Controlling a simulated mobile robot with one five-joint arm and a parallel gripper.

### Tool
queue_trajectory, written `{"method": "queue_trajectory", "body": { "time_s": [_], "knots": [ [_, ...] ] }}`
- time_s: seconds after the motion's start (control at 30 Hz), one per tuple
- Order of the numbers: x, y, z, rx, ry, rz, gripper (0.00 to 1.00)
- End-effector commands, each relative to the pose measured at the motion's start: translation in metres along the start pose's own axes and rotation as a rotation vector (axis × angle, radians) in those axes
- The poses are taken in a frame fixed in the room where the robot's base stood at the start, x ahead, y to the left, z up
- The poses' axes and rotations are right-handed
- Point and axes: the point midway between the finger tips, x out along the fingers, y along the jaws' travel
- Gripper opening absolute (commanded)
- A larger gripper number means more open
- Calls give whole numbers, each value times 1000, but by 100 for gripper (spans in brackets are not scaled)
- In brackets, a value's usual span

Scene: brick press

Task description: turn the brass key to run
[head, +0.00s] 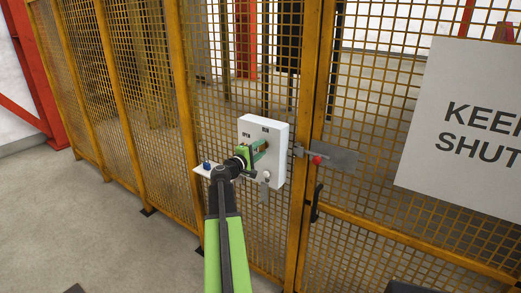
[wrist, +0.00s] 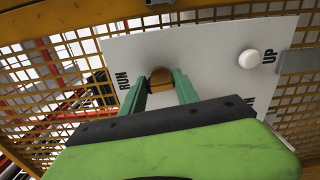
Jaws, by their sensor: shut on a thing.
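The white control box (head: 281,155) is mounted on the yellow mesh fence in the head view. Its white face (wrist: 215,55) fills much of the wrist view, with a RUN label on the left and an UP label beside a round white button (wrist: 250,58). The brass key (wrist: 160,76) stands at the face next to RUN. My gripper (wrist: 160,86) has its green fingers on both sides of the key, shut on it. In the head view my gripper (head: 260,148) reaches the box front and largely hides the key. The key's exact angle is unclear.
A small white shelf with a blue knob (head: 207,165) is left of my gripper. Right of the box are a latch with a red knob (head: 317,160) and a black door handle (head: 316,203). A KEEP SHUT sign (head: 460,125) hangs on the mesh at right. Floor at left is clear.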

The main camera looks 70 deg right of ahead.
Motion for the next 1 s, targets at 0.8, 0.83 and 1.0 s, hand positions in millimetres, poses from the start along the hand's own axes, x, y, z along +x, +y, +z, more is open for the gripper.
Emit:
{"method": "queue_trajectory", "body": {
  "time_s": [0.8, 0.83, 1.0],
  "knots": [
    [0, -3, 3, 116, -8, -5, 0],
    [0, -3, 3, 116, -8, -5, 40],
    [1, -2, 2, 113, -5, -3, 58]
  ]
}}
